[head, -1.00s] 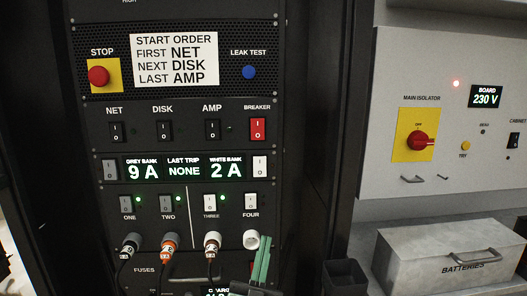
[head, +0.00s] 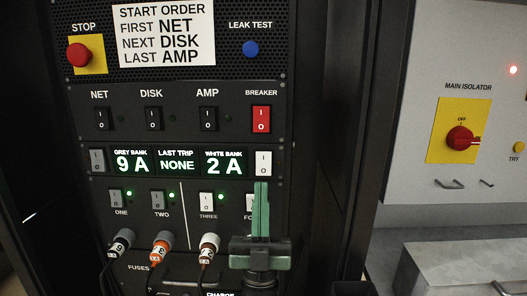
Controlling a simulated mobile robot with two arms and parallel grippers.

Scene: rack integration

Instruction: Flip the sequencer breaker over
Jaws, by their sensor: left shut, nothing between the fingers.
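The sequencer breaker is the red rocker switch (head: 261,119) under the BREAKER label, at the right end of the NET, DISK and AMP row in the head view. Its face is marked I at the top and O at the bottom. My left gripper (head: 261,186) is upright in front of the rack, its green fingers shut together and empty. The fingertips are below the red switch, just under the white rocker (head: 263,163) beside the display. The gripper hides most of switch FOUR and the socket beneath it. My right gripper is not in view.
A red STOP button (head: 79,54) and blue LEAK TEST button (head: 251,49) are above. Plugged cables (head: 162,243) stick out below. The yellow main isolator (head: 459,131) is at right.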

